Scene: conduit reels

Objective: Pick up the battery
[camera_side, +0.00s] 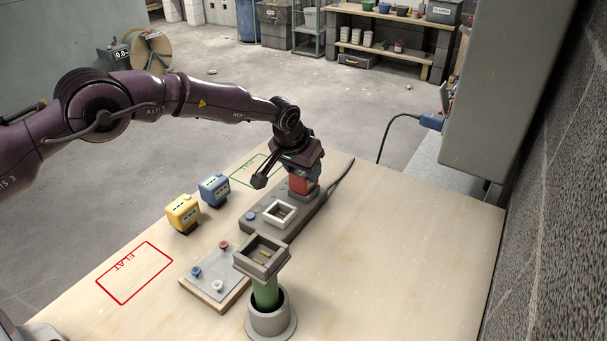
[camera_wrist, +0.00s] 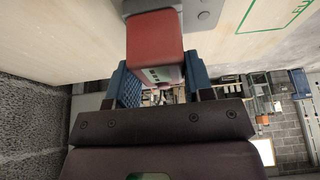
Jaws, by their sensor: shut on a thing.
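A red battery (camera_side: 300,184) stands upright at the far end of the long grey charger (camera_side: 262,231). My gripper (camera_side: 303,168) is above it and shut on its upper part. In the wrist view the red battery (camera_wrist: 154,38) lies between the two blue-padded fingers of my gripper (camera_wrist: 158,72), with its dark, green-marked end towards the camera. The battery's lower end is at the charger's far bay; I cannot tell whether it is seated or just clear of it. A yellow battery (camera_side: 183,212) and a blue battery (camera_side: 214,189) stand apart on the table to the left.
The charger's near bay (camera_side: 279,213) has a white rim and looks empty. Red and green outlines mark the table. The table's right side is clear.

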